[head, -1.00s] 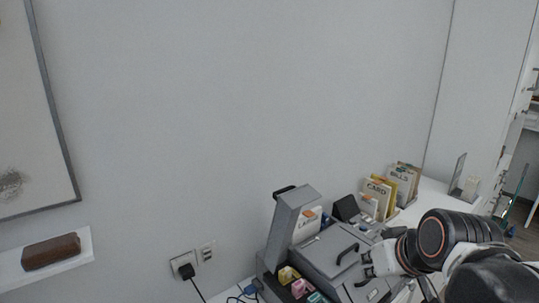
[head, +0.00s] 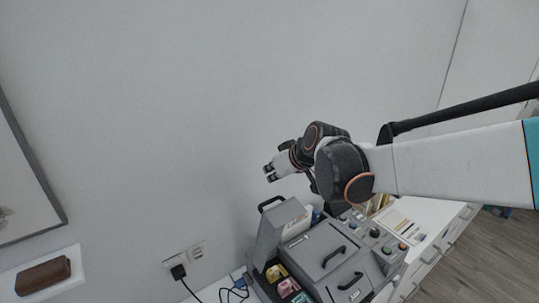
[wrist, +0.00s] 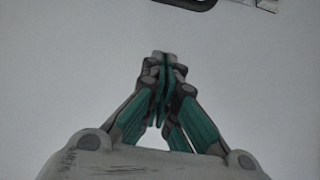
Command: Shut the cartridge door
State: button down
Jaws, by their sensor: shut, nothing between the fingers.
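The cartridge door (head: 279,226) is a grey panel standing open and tilted up at the left end of the grey printer (head: 318,256). A dark handle is at its top edge. Below it, the open bay shows a yellow cartridge (head: 276,272) and a pink cartridge (head: 288,287). My gripper (head: 268,172) is above the door's top, near the wall, apart from the door. In the wrist view my gripper (wrist: 165,62) has its fingers together and empty. A dark handle-like bar (wrist: 190,3) shows at that view's top edge.
A wall outlet with a black plug (head: 178,271) is left of the printer, with cables on the desk. A shelf with a brown case (head: 43,276) is at lower left. Card holders stand behind the printer, partly hidden by my arm. Open wall space is above.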

notch_tip(320, 180, down, 7)
jog(key=w+a+b, duration=0.1)
jog(key=shift+w, duration=0.3)
jog(key=shift+f, duration=0.1)
dwell(0.4)
